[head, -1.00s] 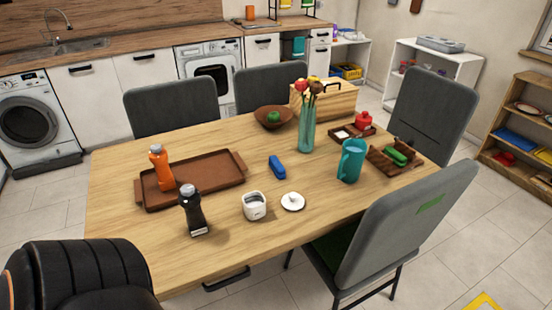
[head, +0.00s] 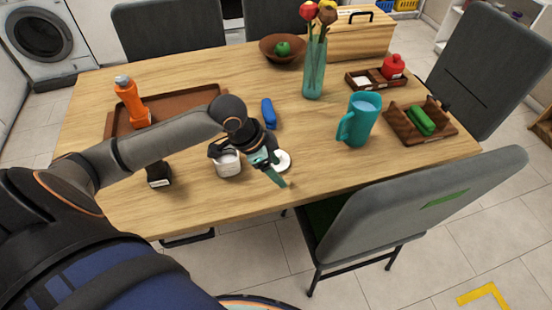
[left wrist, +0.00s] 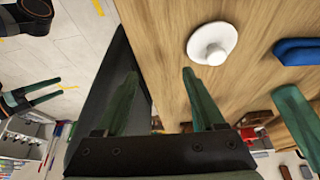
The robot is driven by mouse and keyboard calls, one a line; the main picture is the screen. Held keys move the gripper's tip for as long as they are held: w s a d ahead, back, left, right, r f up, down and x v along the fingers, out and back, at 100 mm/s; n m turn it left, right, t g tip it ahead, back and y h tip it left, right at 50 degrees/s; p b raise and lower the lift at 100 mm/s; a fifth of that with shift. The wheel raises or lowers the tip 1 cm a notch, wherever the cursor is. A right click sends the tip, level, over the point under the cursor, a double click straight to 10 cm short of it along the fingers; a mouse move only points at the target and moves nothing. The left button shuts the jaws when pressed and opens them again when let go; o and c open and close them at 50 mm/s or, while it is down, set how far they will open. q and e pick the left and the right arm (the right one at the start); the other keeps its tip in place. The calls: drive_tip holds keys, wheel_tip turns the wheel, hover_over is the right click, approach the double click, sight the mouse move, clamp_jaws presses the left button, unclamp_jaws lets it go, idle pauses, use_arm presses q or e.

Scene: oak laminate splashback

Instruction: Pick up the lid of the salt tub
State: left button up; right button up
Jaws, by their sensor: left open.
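The white round lid with a knob (head: 284,158) lies on the table, right of the open white salt tub (head: 229,165). My left gripper (head: 276,172) is over the table close to the lid and partly covers it in the head view. In the left wrist view the lid (left wrist: 212,43) lies beyond and right of the fingertips. My left gripper's green fingers (left wrist: 160,71) are spread with nothing between them. A dark two-pronged shape at the left edge may be my right gripper (left wrist: 35,97); its jaw state is unclear.
The blue block (head: 268,113) lies behind the lid. A teal jug (head: 360,118) and a flower vase (head: 314,70) stand to the right. A grey chair (head: 415,210) is at the near right edge.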

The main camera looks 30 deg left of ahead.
use_arm(q)
drive_tip(key=w+a+r, duration=0.3)
drive_tip(key=a+r, duration=0.4)
drive_tip(key=a, duration=0.1)
drive_tip(key=shift+n, duration=0.4)
drive_tip(key=b+x, duration=0.1)
drive_tip(key=x, duration=0.5)
drive_tip(key=shift+d+f, duration=0.2)
drive_tip(key=shift+f, duration=0.05)
drive_tip(key=shift+a+b+x, duration=0.15)
drive_tip(key=shift+x, duration=1.2)
drive_tip(key=shift+a+b+x, duration=0.15)
drive_tip(key=shift+a+x, duration=0.05)
drive_tip(key=shift+x, duration=1.15)
drive_tip(key=shift+f, duration=0.1)
drive_tip(key=shift+c, duration=0.2)
clamp_jaws()
